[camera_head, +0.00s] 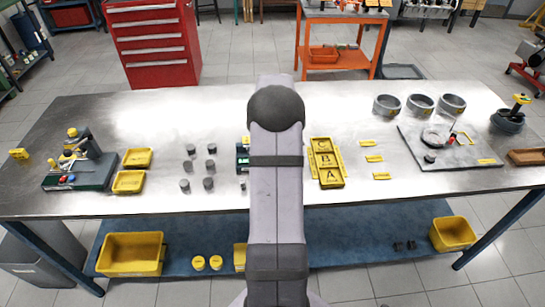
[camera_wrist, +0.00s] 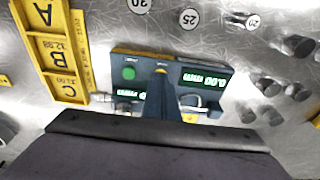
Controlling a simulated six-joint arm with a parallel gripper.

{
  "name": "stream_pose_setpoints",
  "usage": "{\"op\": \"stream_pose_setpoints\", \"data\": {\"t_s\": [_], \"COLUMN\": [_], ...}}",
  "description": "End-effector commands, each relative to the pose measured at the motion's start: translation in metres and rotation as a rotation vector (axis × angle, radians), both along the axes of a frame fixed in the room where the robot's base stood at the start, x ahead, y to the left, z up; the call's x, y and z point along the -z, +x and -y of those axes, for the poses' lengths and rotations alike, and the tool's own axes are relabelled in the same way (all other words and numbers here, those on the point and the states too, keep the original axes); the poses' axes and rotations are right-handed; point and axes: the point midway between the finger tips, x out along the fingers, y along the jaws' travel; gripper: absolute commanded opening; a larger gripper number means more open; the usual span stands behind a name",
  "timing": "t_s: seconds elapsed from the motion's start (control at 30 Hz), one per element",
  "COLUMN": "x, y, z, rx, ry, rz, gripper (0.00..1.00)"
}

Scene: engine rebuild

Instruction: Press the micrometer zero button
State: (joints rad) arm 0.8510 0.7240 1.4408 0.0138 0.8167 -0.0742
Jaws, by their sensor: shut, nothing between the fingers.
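The micrometer station is a dark blue unit with a yellow back edge. In the wrist view its green round button (camera_wrist: 129,73) is on the left and a lit green display (camera_wrist: 205,80) reading 0.00 mm, upside down, is on the right. A smaller green display (camera_wrist: 130,93) is partly covered. A silver micrometer frame (camera_wrist: 195,101) shows at the front edge. My gripper (camera_wrist: 159,70) is shut and empty, its narrow fingers in front of the station, right of the button; contact cannot be told. In the head view my arm hides the gripper and most of the station (camera_head: 243,157).
A yellow tray marked A, B, C (camera_head: 326,163) lies right of the station. Several grey cylinders (camera_head: 208,166) stand to its left. Farther out are a green fixture (camera_head: 80,178), yellow trays (camera_head: 129,182), and a grey plate (camera_head: 475,153) with parts.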

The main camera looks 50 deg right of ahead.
Motion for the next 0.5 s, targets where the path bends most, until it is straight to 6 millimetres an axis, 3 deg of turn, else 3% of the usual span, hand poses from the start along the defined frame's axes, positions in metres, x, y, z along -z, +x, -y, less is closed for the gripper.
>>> {"op": "stream_pose_setpoints", "data": {"t_s": [0.03,0.13,0.5], "x": [0.009,0.005,-0.024], "y": [-0.004,-0.004,-0.004], "z": [-0.005,-0.005,-0.004], "rx": [0.0,0.0,0.0], "ry": [0.016,0.016,0.014], "rz": [-0.015,-0.015,-0.013], "gripper": [0.0,0.0,0.0]}}
